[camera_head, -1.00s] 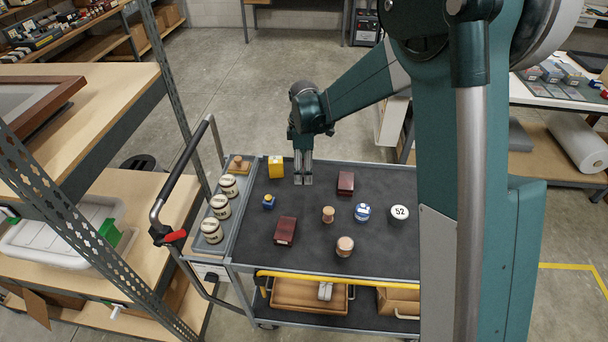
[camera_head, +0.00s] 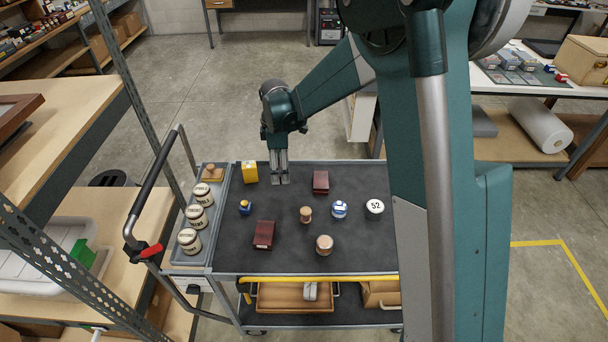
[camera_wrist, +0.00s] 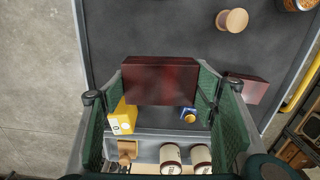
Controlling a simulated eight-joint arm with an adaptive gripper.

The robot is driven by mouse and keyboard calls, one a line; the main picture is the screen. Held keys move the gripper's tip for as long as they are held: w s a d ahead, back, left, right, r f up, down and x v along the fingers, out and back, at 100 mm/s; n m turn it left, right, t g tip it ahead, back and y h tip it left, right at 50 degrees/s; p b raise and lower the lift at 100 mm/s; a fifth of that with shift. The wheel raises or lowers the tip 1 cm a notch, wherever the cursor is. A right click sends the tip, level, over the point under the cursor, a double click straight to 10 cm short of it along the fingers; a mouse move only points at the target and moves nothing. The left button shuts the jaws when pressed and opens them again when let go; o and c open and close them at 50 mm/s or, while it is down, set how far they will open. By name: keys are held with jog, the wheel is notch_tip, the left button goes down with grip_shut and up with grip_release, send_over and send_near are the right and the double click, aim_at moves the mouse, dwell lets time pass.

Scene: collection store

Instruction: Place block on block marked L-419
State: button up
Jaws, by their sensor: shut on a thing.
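My gripper (camera_head: 279,180) points down over the far part of the cart top. In the wrist view a dark red block (camera_wrist: 160,80) sits between its fingers, shut on both sides; in the head view the fingers hide it. One dark red block (camera_head: 321,182) lies right of the gripper. Another dark red block (camera_head: 264,234) lies nearer the front and also shows in the wrist view (camera_wrist: 248,88). The near block has a pale label on its front. I cannot read L-419 on any block.
The grey cart top (camera_head: 350,262) also carries a yellow block (camera_head: 250,172), a small blue item (camera_head: 245,207), wooden spools (camera_head: 306,214), a blue-white round item (camera_head: 339,209) and a white "52" piece (camera_head: 375,206). A side tray (camera_head: 180,258) holds labelled jars (camera_head: 190,241) and a wooden stamp (camera_head: 212,173).

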jog(key=w+d+r+p, duration=0.2)
jog(key=d, duration=0.5)
jog(key=w+d+r+p, duration=0.1)
jog(key=d+r+p, duration=0.1)
jog(key=d, duration=0.6)
jog(key=shift+w+m, duration=0.3)
jog(key=shift+w, duration=0.05)
send_over(321, 179)
jog(key=shift+f, duration=3.1)
jog(key=shift+f, duration=0.1)
jog(key=shift+f, duration=1.75)
jog(key=shift+f, duration=0.2)
jog(key=o, duration=1)
jog(key=shift+c, duration=0.2)
